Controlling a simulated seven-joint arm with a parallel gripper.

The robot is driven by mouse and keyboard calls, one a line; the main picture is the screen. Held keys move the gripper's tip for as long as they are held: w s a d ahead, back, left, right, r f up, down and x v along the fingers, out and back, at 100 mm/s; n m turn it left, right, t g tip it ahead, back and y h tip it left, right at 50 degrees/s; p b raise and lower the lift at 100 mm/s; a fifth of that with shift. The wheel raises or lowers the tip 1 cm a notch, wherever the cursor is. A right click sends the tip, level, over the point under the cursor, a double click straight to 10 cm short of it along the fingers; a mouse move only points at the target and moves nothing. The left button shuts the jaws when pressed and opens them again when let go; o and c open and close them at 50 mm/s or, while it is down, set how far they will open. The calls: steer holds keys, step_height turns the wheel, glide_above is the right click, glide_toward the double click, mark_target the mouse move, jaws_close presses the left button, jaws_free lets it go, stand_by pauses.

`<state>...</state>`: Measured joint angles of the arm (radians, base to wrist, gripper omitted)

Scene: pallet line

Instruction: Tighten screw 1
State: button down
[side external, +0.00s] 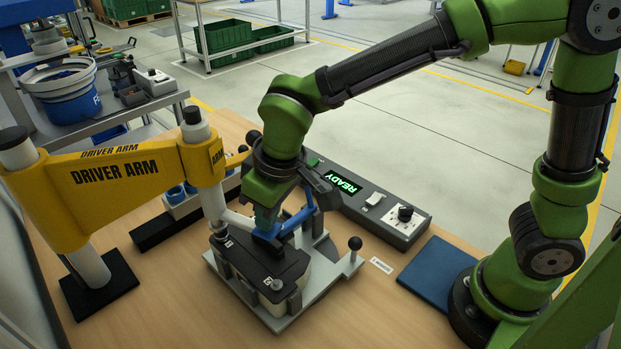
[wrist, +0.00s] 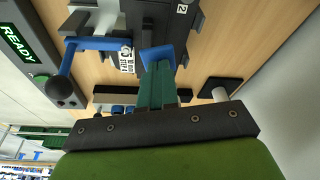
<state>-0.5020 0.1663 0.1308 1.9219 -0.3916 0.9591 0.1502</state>
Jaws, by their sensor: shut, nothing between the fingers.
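In the side external view, my gripper (side external: 265,236) is low over the dark-topped workpiece (side external: 262,262), which sits in a grey fixture (side external: 300,310). Its teal fingers (wrist: 158,88) are together and empty in the wrist view, with a blue piece at their end. I cannot tell whether they touch the workpiece. The yellow driver arm (side external: 120,180) stands to the left. Its pale spindle (side external: 213,205) comes down near the workpiece's back left corner, by a small label. Screw 1 itself is not clearly visible. A screw-like round part (side external: 277,285) sits by the label 2.
A control box (side external: 385,216) reads READY and has a dial. A blue clamp bar with a black ball (wrist: 62,92) is close to my fingers in the wrist view. A black-knobbed lever (side external: 355,244) sticks up at the fixture's right. A blue mat (side external: 437,270) lies further right.

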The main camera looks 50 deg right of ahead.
steer(key=shift+f, duration=0.35)
steer(key=shift+r, duration=0.2)
stand_by(1.1)
steer(key=w+v, duration=0.2)
steer(key=v, duration=0.6)
steer(key=shift+a+r, duration=0.3)
steer(key=shift+r, duration=0.3)
steer(key=s+d+m+t, duration=0.2)
steer(key=s+d, duration=0.3)
steer(key=d, duration=0.4)
steer(key=s+d+m+t+y, duration=0.1)
steer(key=s+d+m, duration=0.4)
steer(key=d, duration=0.5)
steer(key=shift+s+d+f+t, duration=0.15)
steer(key=shift+s+f+t, duration=0.2)
steer(key=shift+t, duration=0.45)
